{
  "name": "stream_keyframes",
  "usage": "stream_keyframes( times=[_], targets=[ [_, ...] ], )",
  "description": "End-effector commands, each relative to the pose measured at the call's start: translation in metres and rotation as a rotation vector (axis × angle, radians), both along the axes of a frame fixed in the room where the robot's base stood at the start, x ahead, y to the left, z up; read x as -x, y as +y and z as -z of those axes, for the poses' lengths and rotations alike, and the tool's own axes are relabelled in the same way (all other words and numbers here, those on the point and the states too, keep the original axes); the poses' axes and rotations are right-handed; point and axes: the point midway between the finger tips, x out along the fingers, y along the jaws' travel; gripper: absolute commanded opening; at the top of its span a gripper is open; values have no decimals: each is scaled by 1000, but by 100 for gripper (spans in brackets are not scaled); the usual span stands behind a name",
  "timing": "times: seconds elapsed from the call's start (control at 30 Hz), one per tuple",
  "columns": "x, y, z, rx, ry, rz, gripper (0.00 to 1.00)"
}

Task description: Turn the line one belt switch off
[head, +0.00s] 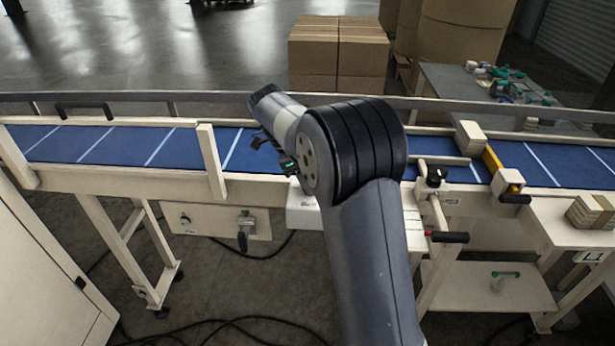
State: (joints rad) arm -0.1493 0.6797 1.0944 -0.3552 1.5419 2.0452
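A cream panel (215,222) hangs under the blue conveyor belt. It carries a small dark knob (185,219) at its left and a green-and-grey fitting with a black handle (243,238) hanging down at its right. I cannot tell which of these is the line one belt switch, or read a switch position. A white box (303,207) with small lettering sits on the conveyor's front side, partly hidden by my arm. My gripper (284,160) is over the belt's near part, above the white box and apart from the panel. Its fingers are small, dark and partly hidden by my wrist.
The blue belt (110,146) runs across the view, with a cream guard rail in front at left. A black-knobbed clamp (437,178) and a red-and-black handle (447,236) stick out right of my arm. Cables lie on the floor. Cartons (338,50) stand behind.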

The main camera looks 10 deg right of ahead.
Motion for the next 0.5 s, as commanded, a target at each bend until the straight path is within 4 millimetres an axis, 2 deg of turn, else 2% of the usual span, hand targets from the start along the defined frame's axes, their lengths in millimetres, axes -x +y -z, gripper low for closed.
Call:
stream_keyframes(
  times=[0.5],
  targets=[
    [-1,0,-1,0,-2,47,16]
  ],
)
